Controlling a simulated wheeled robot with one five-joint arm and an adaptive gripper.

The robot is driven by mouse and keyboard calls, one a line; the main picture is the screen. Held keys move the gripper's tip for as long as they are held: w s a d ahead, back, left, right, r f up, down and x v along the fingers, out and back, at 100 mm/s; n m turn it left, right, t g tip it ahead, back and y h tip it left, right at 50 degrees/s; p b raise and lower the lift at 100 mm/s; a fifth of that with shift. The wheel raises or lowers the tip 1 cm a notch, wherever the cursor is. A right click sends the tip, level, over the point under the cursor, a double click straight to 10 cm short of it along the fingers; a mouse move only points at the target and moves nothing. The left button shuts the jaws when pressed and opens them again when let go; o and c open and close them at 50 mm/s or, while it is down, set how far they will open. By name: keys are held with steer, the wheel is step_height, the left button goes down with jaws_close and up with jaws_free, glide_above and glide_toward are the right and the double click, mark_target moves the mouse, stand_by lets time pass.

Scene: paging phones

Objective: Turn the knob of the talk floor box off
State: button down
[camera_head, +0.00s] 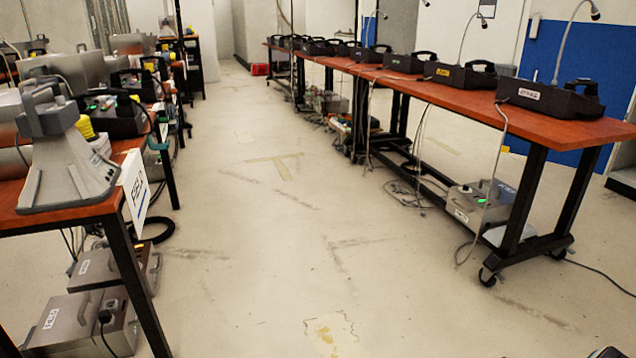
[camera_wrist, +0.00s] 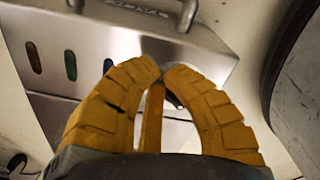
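In the wrist view, my gripper (camera_wrist: 161,70) has its two yellow fingers curved in, with the tips almost touching. They are in front of a grey metal floor box (camera_wrist: 60,110). The box has a handle, an upside-down label too blurred to read, and a row of orange, green and dark oval lamps. A small dark part (camera_wrist: 172,100), possibly the knob, shows between the fingers, mostly hidden by the right one. I cannot tell whether the fingers touch it. In the head view I cannot tell which floor box this is.
In the head view, a long wooden table (camera_head: 400,78) with several black phone units runs along the right. A grey box (camera_head: 478,208) with a green lamp sits on its lower shelf. Grey boxes (camera_head: 75,325) stand on the floor under the left table. The aisle between is clear.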

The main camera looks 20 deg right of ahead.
steer(key=shift+a+r+p, duration=0.1)
steer(key=shift+r+p, duration=1.85)
steer(key=shift+r, duration=1.1)
steer(key=shift+r, duration=0.1)
